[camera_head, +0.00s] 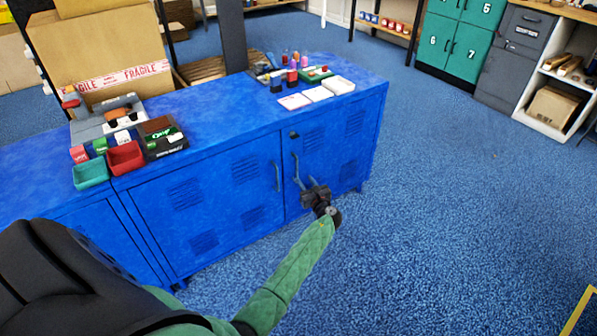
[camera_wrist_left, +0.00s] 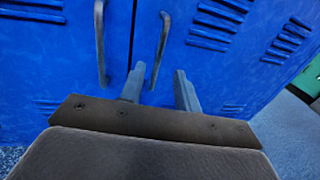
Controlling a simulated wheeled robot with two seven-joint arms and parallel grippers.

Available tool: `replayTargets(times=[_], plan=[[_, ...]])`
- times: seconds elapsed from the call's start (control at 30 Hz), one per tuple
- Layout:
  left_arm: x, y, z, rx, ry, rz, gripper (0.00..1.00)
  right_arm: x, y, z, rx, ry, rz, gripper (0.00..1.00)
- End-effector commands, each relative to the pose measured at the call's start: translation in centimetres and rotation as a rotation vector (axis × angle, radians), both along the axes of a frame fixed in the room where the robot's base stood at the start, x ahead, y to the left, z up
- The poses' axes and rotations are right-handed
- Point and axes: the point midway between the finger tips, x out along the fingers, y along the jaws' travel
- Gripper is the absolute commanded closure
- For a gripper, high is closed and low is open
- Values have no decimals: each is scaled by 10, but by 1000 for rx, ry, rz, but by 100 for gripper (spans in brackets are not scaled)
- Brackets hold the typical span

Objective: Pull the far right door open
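The far right door (camera_head: 335,147) of the blue cabinet is closed, with a vertical grey bar handle (camera_head: 297,169) near its left edge. My left gripper (camera_head: 308,187) is at the lower end of that handle. In the left wrist view, the gripper (camera_wrist_left: 160,85) has its two fingers apart. The lower part of the far right door's handle (camera_wrist_left: 163,40) shows between and beyond the fingertips, closer to the left finger. I cannot tell whether a finger touches it. My right gripper is not in view.
The neighbouring door (camera_head: 215,205) is closed, its handle (camera_head: 277,176) just left of the far right one. Trays, boxes and small items stand on the blue cabinet top (camera_head: 225,110). The blue carpet (camera_head: 450,220) in front and right is clear. Green lockers (camera_head: 462,42) stand at back right.

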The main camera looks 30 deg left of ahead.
Motion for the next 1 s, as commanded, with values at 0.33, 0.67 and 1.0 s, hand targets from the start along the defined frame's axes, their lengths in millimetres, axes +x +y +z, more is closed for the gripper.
replayTargets(times=[0.33,0.67,1.0], plan=[[24,36,1,1,0,2,67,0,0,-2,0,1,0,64],[41,62,0,0,1,2,67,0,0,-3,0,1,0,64],[42,64,0,-1,1,2,71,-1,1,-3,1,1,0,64]])
